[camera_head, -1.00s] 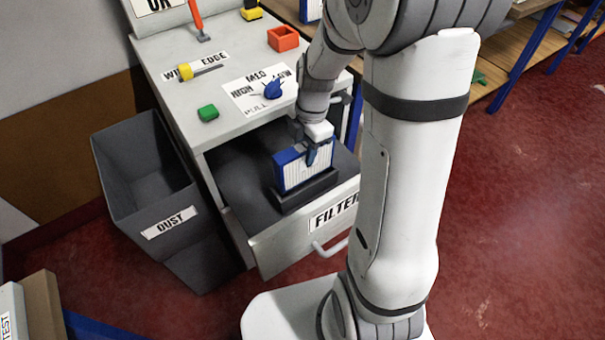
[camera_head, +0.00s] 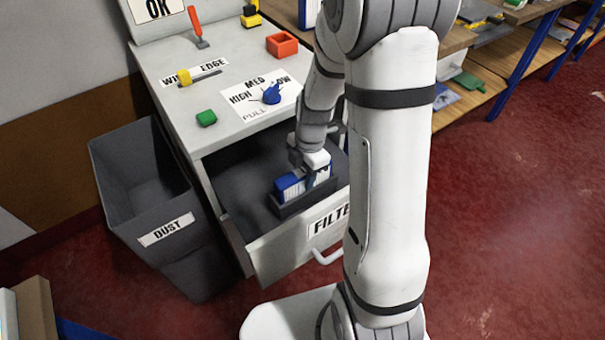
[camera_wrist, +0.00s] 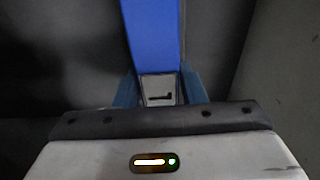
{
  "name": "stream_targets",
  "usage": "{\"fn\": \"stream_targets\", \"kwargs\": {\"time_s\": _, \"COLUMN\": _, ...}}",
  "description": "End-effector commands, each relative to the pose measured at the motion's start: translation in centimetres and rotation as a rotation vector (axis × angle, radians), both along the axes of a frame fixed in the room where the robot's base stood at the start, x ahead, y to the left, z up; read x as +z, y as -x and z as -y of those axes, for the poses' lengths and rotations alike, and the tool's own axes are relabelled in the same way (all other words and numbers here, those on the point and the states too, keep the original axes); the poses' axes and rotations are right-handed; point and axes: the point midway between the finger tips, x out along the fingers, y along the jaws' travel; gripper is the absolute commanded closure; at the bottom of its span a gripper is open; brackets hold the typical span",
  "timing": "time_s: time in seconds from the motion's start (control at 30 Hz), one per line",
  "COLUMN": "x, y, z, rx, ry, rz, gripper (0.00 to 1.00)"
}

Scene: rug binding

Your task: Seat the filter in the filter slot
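The filter (camera_head: 288,187), blue-framed with a white pleated face, stands upright in the open drawer. Its lower part is hidden inside the dark filter slot (camera_head: 306,199), and its upper part shows above the rim. My gripper (camera_head: 313,177) is over the filter's top, with its fingers down at it. In the wrist view the blue filter edge (camera_wrist: 152,35) runs up from between the two fingertips of my gripper (camera_wrist: 160,88), which are shut on it. The slot's bottom is hidden, so I cannot tell whether the filter touches it.
The drawer (camera_head: 242,205) marked FILTER is pulled out of the grey cabinet (camera_head: 225,97). A grey DUST bin (camera_head: 168,232) stands to its left.

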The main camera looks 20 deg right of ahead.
Motion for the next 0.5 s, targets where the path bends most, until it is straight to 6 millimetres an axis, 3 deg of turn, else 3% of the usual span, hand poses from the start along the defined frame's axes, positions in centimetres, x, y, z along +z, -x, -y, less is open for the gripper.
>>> {"fn": "stream_targets", "kwargs": {"time_s": 0.2, "x": 0.05, "y": 0.0, "z": 0.03, "rx": -0.001, "ry": 0.0, "rz": 0.0, "gripper": 0.47}}
{"fn": "stream_targets", "kwargs": {"time_s": 0.5, "x": 0.47, "y": 0.0, "z": 0.05, "rx": -0.001, "ry": 0.0, "rz": 0.0, "gripper": 0.47}}
